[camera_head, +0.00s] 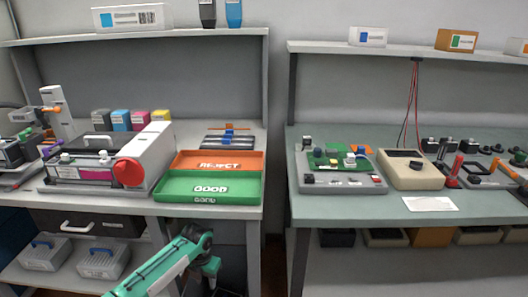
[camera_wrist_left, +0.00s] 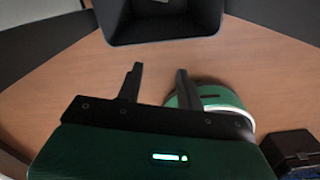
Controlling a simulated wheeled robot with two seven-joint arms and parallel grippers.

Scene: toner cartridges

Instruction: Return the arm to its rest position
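My left arm (camera_head: 165,268) comes in at the bottom of the head view, green and white, in front of the left bench and below its top. Its elbow is bent and the forearm drops down beside the bench's front. In the left wrist view my left gripper (camera_wrist_left: 159,76) points over the brown floor (camera_wrist_left: 85,75). Its two dark fingers are apart, with nothing between them. A dark open bin (camera_wrist_left: 165,30) stands beyond the fingertips. My right gripper is not in view.
The left bench holds a grey machine with a red knob (camera_head: 128,171), an orange REJECT tray (camera_head: 180,161) and a green GOOD tray (camera_head: 170,187). The right bench holds a circuit-board fixture (camera_head: 345,184) and a beige box (camera_head: 425,178). A gap (camera_head: 273,250) separates the benches.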

